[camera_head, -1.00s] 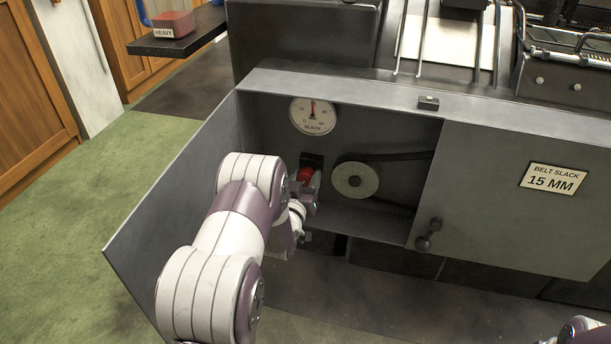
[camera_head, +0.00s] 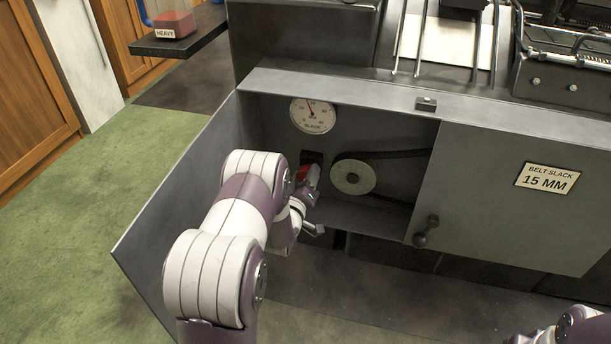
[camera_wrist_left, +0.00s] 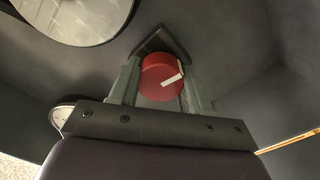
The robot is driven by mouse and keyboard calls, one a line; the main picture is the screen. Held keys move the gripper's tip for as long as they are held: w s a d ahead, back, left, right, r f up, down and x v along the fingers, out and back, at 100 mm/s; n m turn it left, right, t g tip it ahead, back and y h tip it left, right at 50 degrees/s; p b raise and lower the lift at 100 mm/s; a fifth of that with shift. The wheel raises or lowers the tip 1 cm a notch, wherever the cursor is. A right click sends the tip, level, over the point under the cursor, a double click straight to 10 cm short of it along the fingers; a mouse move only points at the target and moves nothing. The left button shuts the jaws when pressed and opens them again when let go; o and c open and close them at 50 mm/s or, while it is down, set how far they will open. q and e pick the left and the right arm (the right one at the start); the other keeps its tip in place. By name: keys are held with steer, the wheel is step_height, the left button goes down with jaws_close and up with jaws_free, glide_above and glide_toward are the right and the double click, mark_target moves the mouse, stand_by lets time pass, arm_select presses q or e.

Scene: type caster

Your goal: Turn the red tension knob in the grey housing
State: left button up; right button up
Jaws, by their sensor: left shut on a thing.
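The red tension knob (camera_head: 304,172) sits inside the open grey housing (camera_head: 400,185), mostly hidden behind my left gripper in the head view. In the left wrist view the red knob (camera_wrist_left: 154,82) faces me, with a white pointer mark slanting toward the upper right. My left gripper (camera_head: 312,182) reaches into the housing, and its two fingers stand on either side of the knob, shut on it. The round slack gauge (camera_head: 313,116) is above the knob. Its red needle leans a little left of upright. My right gripper is out of view.
A pale pulley (camera_head: 354,177) with a dark belt is right of the knob. A grey cover carries a sign (camera_head: 547,179) reading "BELT SLACK 15 MM". An open panel (camera_head: 178,215) stands left of my left arm. A red block marked HEAVY (camera_head: 174,25) rests on a shelf.

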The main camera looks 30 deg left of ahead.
arm_select(q)
steer(key=shift+a+r, duration=0.15)
steer(key=shift+r, duration=0.05)
steer(key=o, duration=1.1)
steer(key=shift+c, duration=0.2)
steer(key=shift+f, duration=0.1)
steer(key=shift+s, duration=0.1)
steer(key=p+v, duration=0.5)
steer(key=v, duration=0.7)
steer(key=shift+s, duration=0.25)
steer(key=shift+p, duration=0.3)
